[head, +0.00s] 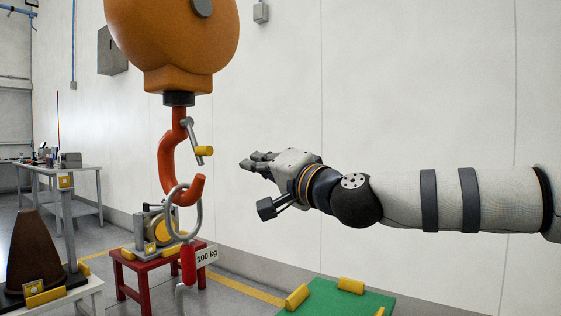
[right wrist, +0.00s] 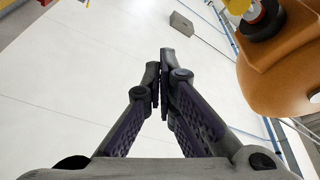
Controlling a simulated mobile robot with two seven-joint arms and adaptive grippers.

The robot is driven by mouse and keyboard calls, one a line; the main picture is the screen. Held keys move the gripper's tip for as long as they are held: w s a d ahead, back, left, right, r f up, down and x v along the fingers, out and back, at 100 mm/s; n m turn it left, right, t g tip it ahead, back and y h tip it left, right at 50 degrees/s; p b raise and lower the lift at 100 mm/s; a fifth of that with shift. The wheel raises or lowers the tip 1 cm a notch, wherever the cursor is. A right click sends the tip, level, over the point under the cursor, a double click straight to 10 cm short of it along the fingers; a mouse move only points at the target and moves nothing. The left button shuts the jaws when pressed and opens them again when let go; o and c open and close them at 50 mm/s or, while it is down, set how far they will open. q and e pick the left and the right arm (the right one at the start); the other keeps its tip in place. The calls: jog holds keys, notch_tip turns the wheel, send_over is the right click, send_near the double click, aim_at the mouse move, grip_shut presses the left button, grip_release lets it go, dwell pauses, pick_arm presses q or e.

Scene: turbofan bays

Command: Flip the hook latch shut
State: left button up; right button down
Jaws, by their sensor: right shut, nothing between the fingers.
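The red hook (head: 166,160) hangs from the orange hoist body (head: 185,45) in the head view. Its grey latch (head: 191,132) slants down and right from the hook's neck, with a yellow tab (head: 204,151) on it. The latch's lower end shows just above the hook's tip, with a small gap in the picture. My right gripper (head: 246,160) is shut and empty, to the right of the yellow tab and apart from it. In the right wrist view its fingers (right wrist: 163,75) meet, and the hoist body (right wrist: 288,75) is at the right. My left gripper is out of view.
A grey ring (head: 198,215) with a red weight (head: 188,262) tagged 100 kg hangs in the hook. A red stand (head: 128,262) with a machine is behind it. A green mat (head: 340,300) with yellow blocks lies below. The white wall (head: 400,90) is behind my right arm.

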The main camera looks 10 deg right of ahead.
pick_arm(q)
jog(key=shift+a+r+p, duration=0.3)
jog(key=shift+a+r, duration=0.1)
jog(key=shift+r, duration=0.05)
pick_arm(e)
jog(key=s+d+r, duration=0.1)
jog(key=s, duration=0.6)
jog(key=shift+s+d+r, duration=0.35)
jog(key=shift+r, duration=0.05)
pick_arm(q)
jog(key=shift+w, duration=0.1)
pick_arm(e)
jog(key=shift+f, duration=0.1)
